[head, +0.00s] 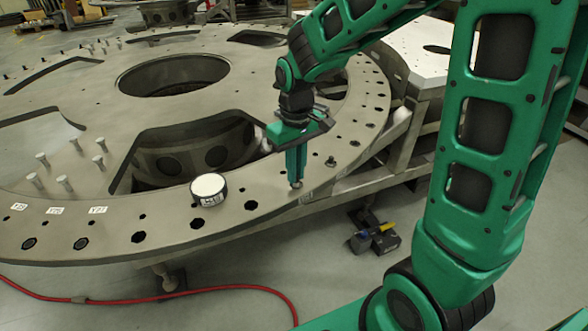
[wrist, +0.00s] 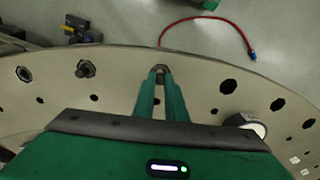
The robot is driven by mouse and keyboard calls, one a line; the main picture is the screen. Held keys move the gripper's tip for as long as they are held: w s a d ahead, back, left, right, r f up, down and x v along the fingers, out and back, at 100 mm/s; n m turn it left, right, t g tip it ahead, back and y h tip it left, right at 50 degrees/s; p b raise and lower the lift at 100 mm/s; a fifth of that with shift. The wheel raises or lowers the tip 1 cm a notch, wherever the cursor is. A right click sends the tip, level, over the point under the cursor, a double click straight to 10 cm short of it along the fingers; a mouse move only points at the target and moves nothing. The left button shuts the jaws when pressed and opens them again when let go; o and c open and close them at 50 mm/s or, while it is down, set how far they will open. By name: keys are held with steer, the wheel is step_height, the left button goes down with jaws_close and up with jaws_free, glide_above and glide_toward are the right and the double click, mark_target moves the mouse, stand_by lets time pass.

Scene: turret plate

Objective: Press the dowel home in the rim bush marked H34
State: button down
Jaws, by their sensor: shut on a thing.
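My gripper (head: 296,181) points down at the rim of the big round turret plate (head: 160,225). Its narrow green fingers are closed on a small grey metal piece, seemingly the dowel (head: 296,185), right at the rim surface. In the wrist view the fingertips (wrist: 160,70) meet over the rim near its outer edge, with the dowel's end (wrist: 160,68) between them. The bush under it is hidden by the fingers and dowel. I cannot read a mark H34; the small white labels (head: 97,209) in view are too small to read surely. How deep the dowel sits cannot be told.
A round white-topped, black-sided object (head: 208,190) stands on the rim left of my gripper. Several headed pins (head: 42,158) stand on the plate at left. Open rim holes (head: 251,205) lie nearby; other rim positions hold fittings (head: 330,161). A red hose (head: 230,288) lies on the floor.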

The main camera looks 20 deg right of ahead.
steer(key=shift+f, duration=0.4)
stand_by(0.8)
steer(key=c, duration=1.9)
jaws_free()
steer(key=shift+o, duration=0.2)
steer(key=shift+r, duration=0.1)
steer(key=shift+r, duration=3.45)
steer(key=s+d+m, duration=0.4)
steer(key=s+d, duration=0.4)
steer(key=s, duration=0.3)
steer(key=s+d+m, duration=0.5)
steer(key=s+d, duration=0.4)
steer(key=s, duration=0.3)
steer(key=shift+s+d, duration=0.15)
